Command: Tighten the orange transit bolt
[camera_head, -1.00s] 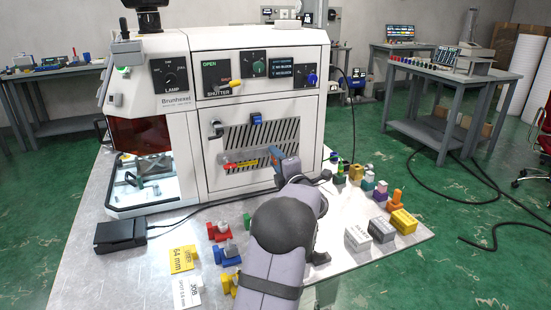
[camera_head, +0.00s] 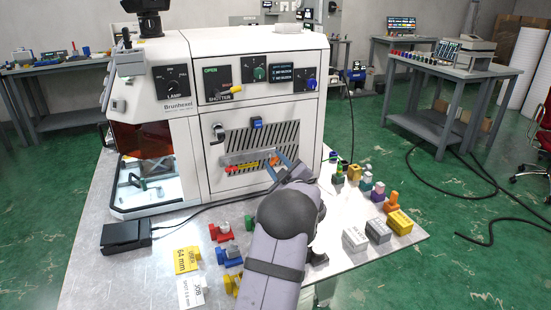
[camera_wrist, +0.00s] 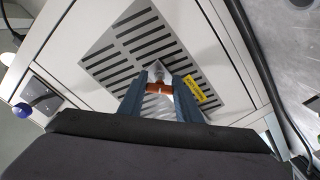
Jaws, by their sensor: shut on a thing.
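The orange transit bolt (camera_wrist: 158,88) shows in the wrist view between the two blue-grey fingers of my gripper (camera_wrist: 159,93), in front of the slotted panel. In the head view a small orange part of the bolt (camera_head: 274,161) shows at the lower right of the vented door of the white machine. My gripper (camera_head: 277,165) is shut on the bolt there, its fingers pointing at the panel. A clear bracket-like piece (camera_wrist: 157,70) lies behind the bolt. How far the bolt is turned cannot be told.
A yellow label (camera_wrist: 194,89) sits beside the bolt. A door handle (camera_head: 217,133) stands out at the left of the panel. A black cable runs along the machine's front.

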